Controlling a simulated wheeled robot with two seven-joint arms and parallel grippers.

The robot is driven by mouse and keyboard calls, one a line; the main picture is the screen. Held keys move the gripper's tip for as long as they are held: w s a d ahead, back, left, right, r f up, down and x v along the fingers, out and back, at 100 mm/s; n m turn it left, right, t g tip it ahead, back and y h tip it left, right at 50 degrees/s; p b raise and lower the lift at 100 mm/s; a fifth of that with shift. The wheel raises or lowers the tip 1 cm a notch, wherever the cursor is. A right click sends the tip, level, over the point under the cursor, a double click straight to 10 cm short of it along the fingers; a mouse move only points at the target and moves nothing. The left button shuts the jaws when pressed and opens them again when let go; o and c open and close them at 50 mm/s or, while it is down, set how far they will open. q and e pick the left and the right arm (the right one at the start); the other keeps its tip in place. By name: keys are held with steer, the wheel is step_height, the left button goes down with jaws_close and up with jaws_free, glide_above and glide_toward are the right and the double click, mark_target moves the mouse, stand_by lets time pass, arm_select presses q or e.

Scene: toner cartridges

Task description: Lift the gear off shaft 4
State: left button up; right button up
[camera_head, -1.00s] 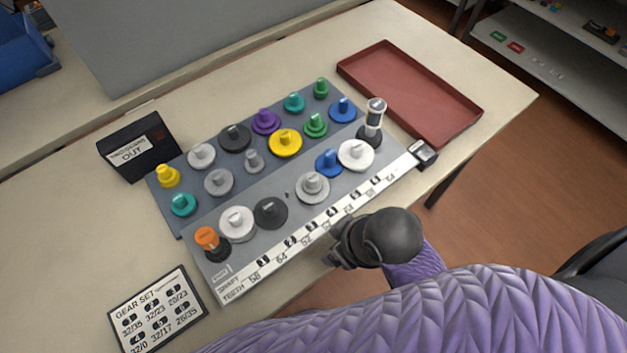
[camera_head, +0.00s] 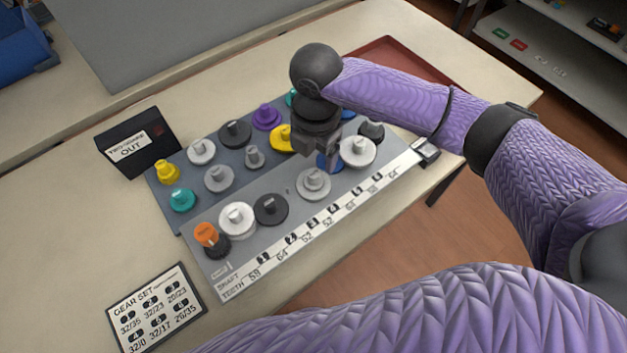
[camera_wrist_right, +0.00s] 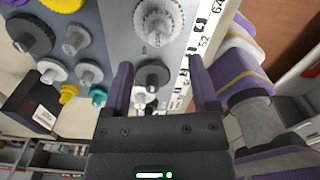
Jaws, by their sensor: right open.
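The gear board (camera_head: 290,200) lies on the table with a front row of gears along a white strip. The shaft numbers are too small to read, so I cannot tell which is shaft 4. A grey gear (camera_head: 313,183), a dark gear (camera_head: 270,208) and a white gear (camera_head: 237,218) sit left of my right gripper (camera_head: 322,150). That gripper is open and empty, above the board, partly hiding a blue gear (camera_head: 329,163). In the wrist view the dark gear (camera_wrist_right: 152,76) shows beyond and between the open fingers. My left gripper is not in view.
A second white gear (camera_head: 358,151) and a black gear (camera_head: 371,130) stand right of the gripper. Back-row gears, such as the purple one (camera_head: 266,116), crowd the board. A red tray (camera_head: 388,48) is partly hidden by my arm. A black box (camera_head: 138,143) stands at left.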

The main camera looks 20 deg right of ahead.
mark_target(314, 173)
step_height(314, 173, down, 7)
steer(key=shift+a+f+b, duration=0.15)
steer(key=shift+b, duration=1.05)
steer(key=shift+c, duration=0.3)
jaws_close()
